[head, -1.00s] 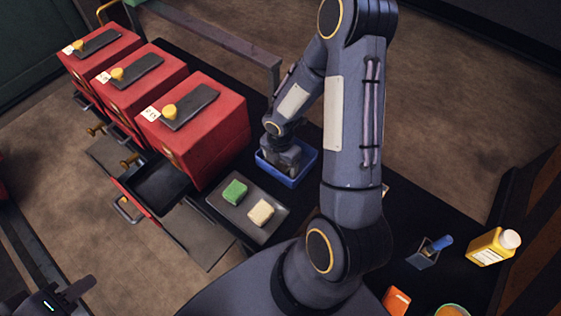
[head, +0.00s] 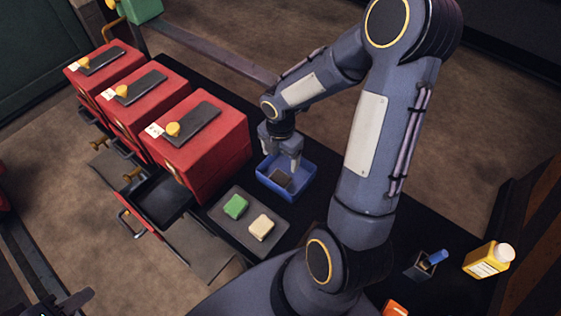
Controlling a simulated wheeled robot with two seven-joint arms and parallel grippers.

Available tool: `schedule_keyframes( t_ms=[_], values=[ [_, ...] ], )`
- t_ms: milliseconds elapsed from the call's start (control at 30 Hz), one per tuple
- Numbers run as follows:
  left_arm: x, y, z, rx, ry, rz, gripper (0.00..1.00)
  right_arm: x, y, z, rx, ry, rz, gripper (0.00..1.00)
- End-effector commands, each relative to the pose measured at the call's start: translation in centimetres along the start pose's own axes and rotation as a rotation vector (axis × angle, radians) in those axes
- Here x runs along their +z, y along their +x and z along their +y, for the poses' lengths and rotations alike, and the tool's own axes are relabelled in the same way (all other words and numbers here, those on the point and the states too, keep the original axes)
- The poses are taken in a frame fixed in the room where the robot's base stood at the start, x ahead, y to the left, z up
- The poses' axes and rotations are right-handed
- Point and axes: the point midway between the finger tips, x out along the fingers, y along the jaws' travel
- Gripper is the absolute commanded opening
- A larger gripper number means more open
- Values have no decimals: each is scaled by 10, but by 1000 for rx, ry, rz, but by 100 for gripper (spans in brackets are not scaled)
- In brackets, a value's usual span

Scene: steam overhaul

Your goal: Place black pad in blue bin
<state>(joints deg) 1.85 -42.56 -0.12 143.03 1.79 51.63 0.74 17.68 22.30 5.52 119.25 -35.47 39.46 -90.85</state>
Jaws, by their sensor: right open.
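The black pad (head: 280,179) lies inside the blue bin (head: 298,193), which stands on the black table. My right gripper (head: 281,164) is open above the bin, with its fingers pointing down and the pad below them, apart from it. A green pad (head: 236,206) and a cream pad (head: 261,228) lie on a dark grey tray (head: 233,232) in front of the bin. My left gripper (head: 68,303) shows only in part at the lower left corner; its jaws cannot be made out.
Three red drawer boxes (head: 213,151) stand left of the bin, the nearest with its drawer (head: 160,197) pulled out. A dark cup with a blue item (head: 421,266) and a yellow bottle (head: 486,260) stand at the right. An orange item (head: 394,309) lies at the bottom edge.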

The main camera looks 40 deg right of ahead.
Motion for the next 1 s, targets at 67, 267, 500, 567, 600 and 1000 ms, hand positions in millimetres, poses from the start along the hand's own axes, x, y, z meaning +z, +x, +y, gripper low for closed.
schedule_keyframes(
  t_ms=[67, 267, 500, 567, 600, 1000],
  values=[
    [0, -1, 0, 0, 0, 0, 36, 0, -9, -1, 6, 28, -2, 78],
    [0, -1, 0, 0, 0, 0, 36, -14, -67, -20, 100, 441, 15, 78],
    [0, 0, 0, 0, 0, 0, 36, -66, -144, -70, 247, 1281, 262, 78],
    [0, 0, 0, 0, 0, 0, 36, -80, -155, -81, 255, 1456, 354, 78],
    [0, 0, 0, 0, 0, 0, 36, -88, -160, -88, 253, 1558, 415, 78],
    [0, -1, 0, 0, 0, 0, 36, -123, -176, -111, 179, 1935, 686, 78]
  ],
)
